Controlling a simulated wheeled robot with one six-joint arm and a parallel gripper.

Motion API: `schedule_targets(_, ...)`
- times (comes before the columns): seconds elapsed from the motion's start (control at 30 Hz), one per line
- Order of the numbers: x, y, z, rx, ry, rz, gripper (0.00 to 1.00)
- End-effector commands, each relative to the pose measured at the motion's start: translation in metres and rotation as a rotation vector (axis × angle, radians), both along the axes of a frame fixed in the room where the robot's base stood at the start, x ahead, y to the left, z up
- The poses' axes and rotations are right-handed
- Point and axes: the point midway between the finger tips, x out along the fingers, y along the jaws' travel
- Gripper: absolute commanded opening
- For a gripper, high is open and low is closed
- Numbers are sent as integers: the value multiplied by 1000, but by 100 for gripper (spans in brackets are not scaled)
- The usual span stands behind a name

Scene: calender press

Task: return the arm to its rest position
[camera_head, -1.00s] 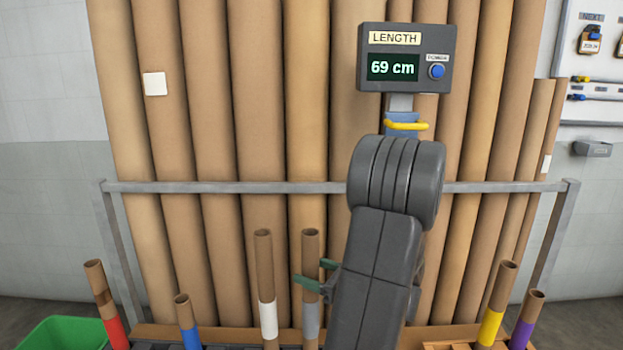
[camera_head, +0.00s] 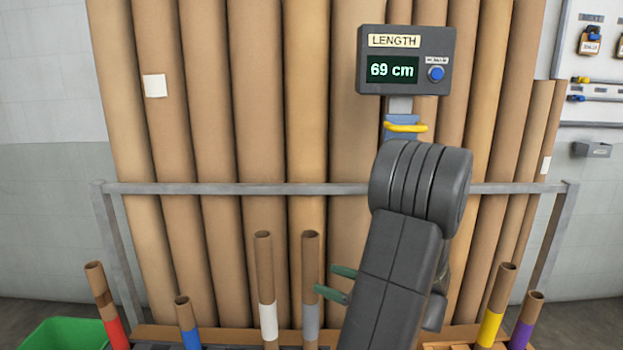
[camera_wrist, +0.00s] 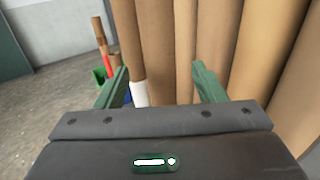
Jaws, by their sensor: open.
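My gripper (camera_head: 338,281) shows in the head view as two green fingers poking out to the left of my dark grey arm. The fingers are apart with nothing between them, just right of the tube with the grey band (camera_head: 310,285) and not around it. In the wrist view my gripper (camera_wrist: 160,85) has its green fingers spread wide. The tube with the white band (camera_wrist: 139,93) shows beyond and between them there. My arm hides part of the rack and the tubes behind it.
Banded short tubes stand along the front: red (camera_head: 112,325), blue (camera_head: 188,330), white (camera_head: 267,290), yellow (camera_head: 495,305) and purple (camera_head: 525,322). Tall cardboard tubes lean behind a grey rail (camera_head: 250,188). A length display (camera_head: 405,60) reads 69 cm. A green bin (camera_head: 65,335) is at lower left.

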Motion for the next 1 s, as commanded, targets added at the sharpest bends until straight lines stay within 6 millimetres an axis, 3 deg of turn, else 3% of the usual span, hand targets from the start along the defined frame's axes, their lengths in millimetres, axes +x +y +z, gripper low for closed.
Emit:
schedule_targets(0.43,41,73,3,0,-1,3,63)
schedule_targets(0.5,40,69,23,0,-2,-1,63)
schedule_targets(0.73,40,69,60,-1,-3,0,63)
schedule_targets(1.0,40,69,75,0,0,0,63)
